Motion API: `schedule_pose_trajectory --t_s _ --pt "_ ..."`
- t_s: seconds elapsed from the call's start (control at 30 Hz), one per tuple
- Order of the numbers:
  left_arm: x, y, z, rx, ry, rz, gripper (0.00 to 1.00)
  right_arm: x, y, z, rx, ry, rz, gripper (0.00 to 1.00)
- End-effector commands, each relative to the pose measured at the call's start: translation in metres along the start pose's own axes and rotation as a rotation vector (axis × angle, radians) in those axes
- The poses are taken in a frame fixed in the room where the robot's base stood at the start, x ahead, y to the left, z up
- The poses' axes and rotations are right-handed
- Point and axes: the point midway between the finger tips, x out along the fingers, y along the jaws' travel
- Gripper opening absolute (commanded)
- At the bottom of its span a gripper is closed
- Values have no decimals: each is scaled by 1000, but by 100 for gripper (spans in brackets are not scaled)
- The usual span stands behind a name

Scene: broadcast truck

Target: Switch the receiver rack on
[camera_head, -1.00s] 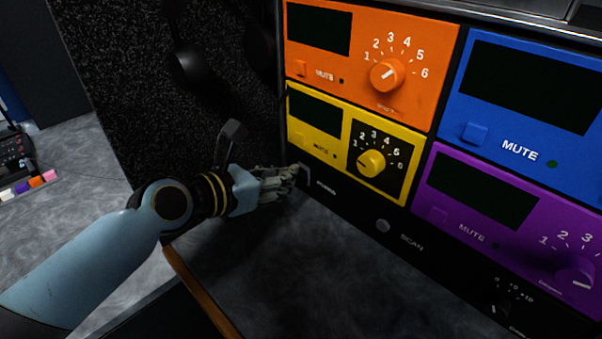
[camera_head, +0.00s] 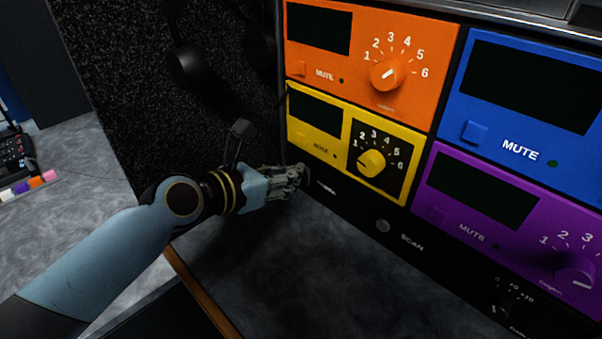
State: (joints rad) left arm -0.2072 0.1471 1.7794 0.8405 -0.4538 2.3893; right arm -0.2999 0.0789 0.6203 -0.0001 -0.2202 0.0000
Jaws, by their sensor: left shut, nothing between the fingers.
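The receiver rack fills the right side of the head view, with orange (camera_head: 440,70), yellow (camera_head: 345,112), blue (camera_head: 480,90) and purple (camera_head: 500,160) units, all with dark displays. A black panel (camera_head: 350,208) runs below them, with a round SCAN button (camera_head: 382,226). The POWER label sits at the panel's left end; its switch is mostly hidden behind my fingers. My left gripper (camera_head: 300,178) is shut and empty, its fingertips at the panel's left end by that switch. I cannot tell whether they touch it. My right gripper is out of view.
A dark desk surface (camera_head: 300,265) with a wooden edge (camera_head: 205,295) lies below the rack and is clear. A black speckled wall panel (camera_head: 120,90) with hanging headphones (camera_head: 188,62) stands behind my left arm. Coloured markers (camera_head: 30,184) lie far left.

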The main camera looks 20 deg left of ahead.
Motion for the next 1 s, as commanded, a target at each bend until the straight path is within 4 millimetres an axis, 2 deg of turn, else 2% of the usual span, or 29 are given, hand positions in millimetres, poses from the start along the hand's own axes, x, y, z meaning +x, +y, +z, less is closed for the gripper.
schedule_pose_trajectory --t_s 0.47,1.0 --pt "4 0 -2 -1 5 -1 0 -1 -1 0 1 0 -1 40" --pt "-42 0 1 0 2 0 0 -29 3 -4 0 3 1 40"
